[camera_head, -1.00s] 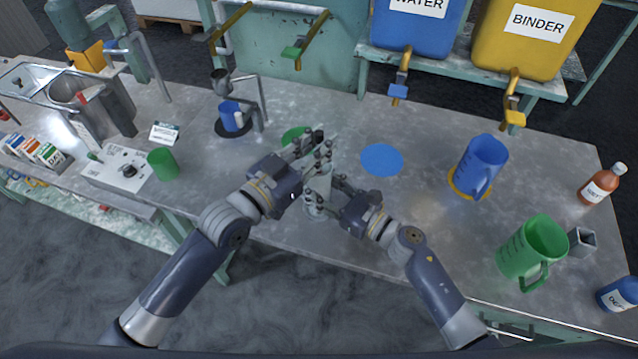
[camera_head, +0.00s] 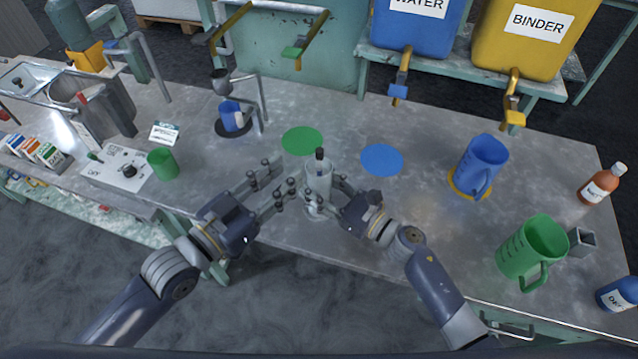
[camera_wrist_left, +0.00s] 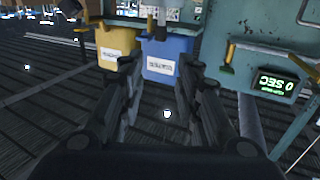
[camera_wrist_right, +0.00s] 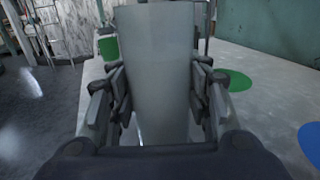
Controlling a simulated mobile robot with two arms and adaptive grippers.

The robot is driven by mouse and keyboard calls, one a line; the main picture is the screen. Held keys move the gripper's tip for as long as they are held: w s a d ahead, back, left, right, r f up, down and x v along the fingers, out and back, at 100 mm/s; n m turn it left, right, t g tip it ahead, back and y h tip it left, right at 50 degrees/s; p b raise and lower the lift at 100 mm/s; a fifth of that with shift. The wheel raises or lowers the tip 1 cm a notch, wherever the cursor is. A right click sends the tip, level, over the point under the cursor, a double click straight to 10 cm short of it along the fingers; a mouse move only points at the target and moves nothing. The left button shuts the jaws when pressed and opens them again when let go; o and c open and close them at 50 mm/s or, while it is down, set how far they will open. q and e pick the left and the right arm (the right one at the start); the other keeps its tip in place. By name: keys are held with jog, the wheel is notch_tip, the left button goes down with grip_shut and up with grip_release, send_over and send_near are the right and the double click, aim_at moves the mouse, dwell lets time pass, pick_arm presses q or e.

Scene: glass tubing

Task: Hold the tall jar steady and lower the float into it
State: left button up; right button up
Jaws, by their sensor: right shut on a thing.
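The tall jar (camera_head: 318,178) is a pale, cloudy cylinder standing upright near the front middle of the bench; it also fills the middle of the right wrist view (camera_wrist_right: 158,70). The float (camera_head: 320,155) has a dark top that shows at the jar's mouth; its lower part appears to be inside the jar and is hard to make out. My right gripper (camera_head: 328,194) is shut around the jar from the right. My left gripper (camera_head: 284,181) is open and empty just left of the jar, and its fingers are apart in the left wrist view (camera_wrist_left: 158,85).
A green disc (camera_head: 302,141) and a blue disc (camera_head: 382,160) lie behind the jar. A blue jug (camera_head: 480,164) and a green jug (camera_head: 533,246) stand to the right.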

pick_arm(q)
jog(key=shift+s+a, duration=0.4)
jog(key=shift+s, duration=0.1)
pick_arm(e)
jog(key=o, duration=1.2)
jog(key=v, duration=1.2)
